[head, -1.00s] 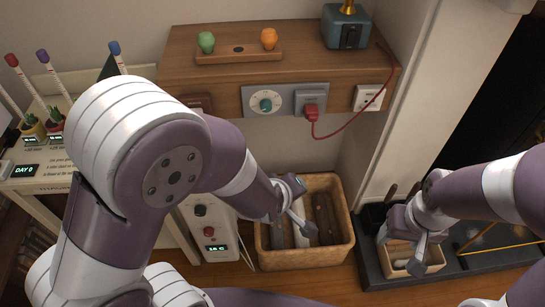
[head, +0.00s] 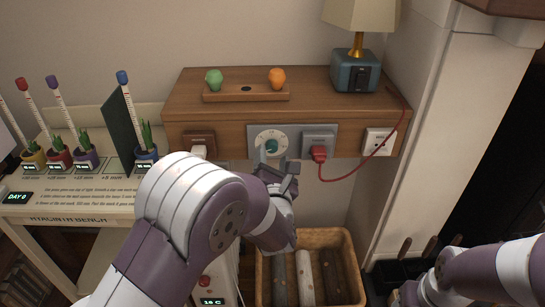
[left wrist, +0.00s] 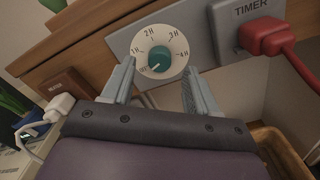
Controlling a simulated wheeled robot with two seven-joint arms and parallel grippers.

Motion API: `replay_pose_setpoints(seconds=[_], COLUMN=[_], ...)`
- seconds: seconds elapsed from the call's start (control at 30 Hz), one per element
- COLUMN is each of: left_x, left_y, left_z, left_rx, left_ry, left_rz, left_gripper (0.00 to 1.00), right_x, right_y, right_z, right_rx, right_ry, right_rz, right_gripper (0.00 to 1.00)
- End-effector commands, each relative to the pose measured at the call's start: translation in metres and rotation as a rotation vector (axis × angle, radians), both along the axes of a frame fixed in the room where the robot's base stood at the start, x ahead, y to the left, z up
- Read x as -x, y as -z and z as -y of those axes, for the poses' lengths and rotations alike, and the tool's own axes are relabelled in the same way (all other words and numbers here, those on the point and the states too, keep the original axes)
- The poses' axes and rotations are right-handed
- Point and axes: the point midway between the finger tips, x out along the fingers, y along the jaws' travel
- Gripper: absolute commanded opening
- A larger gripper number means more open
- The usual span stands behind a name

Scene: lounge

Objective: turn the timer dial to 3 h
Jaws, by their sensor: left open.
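The timer dial (head: 270,145) is a round white face with a teal knob on a grey plate on the front of the wooden wall shelf. In the left wrist view the dial (left wrist: 159,60) reads OFF, 1H, 2H, 3H and 4H, and the knob's white mark points lower left, toward OFF. My left gripper (head: 275,170) is open and empty just below and in front of the dial. In the left wrist view its fingers stand on either side of the dial, apart from the knob. My right gripper (head: 404,294) is low at the right, its fingers hardly visible.
A red plug (head: 318,152) with a red cord sits right of the dial, in the socket marked TIMER. A lamp (head: 356,70) stands on the shelf (head: 320,90). A basket (head: 345,255) of logs is below. A plant bench (head: 70,200) stands at the left.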

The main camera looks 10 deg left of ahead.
Motion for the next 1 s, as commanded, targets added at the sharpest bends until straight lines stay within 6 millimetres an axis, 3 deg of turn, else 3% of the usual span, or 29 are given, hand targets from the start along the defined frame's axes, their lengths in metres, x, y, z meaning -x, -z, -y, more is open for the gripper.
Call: replay_pose_setpoints(seconds=[0.2,0.5,0.53,0.7,1.0], left_x=[-0.024,-0.027,-0.028,-0.027,-0.027], left_y=[0.001,0.0,0.0,0.0,0.0], left_z=[-0.007,-0.008,-0.008,-0.008,-0.008], left_rx=[-0.002,-0.002,-0.002,-0.002,-0.025], left_ry=[0.0,0.001,0.001,0.001,0.001], left_rz=[-0.002,-0.001,-0.001,-0.001,-0.009], left_gripper=[0.59,0.59,0.56,0.03,0.03], right_x=[0.0,0.0,0.0,0.0,0.0], right_y=[0.006,0.006,0.006,0.006,0.007], right_z=[0.0,0.0,0.0,0.0,0.0], right_rx=[0.0,0.0,0.0,0.0,0.0], right_ry=[0.0,0.0,0.0,0.0,0.0], right_rz=[0.0,0.0,0.0,0.0,0.0], right_gripper=[0.62,0.62,0.62,0.62,0.62])
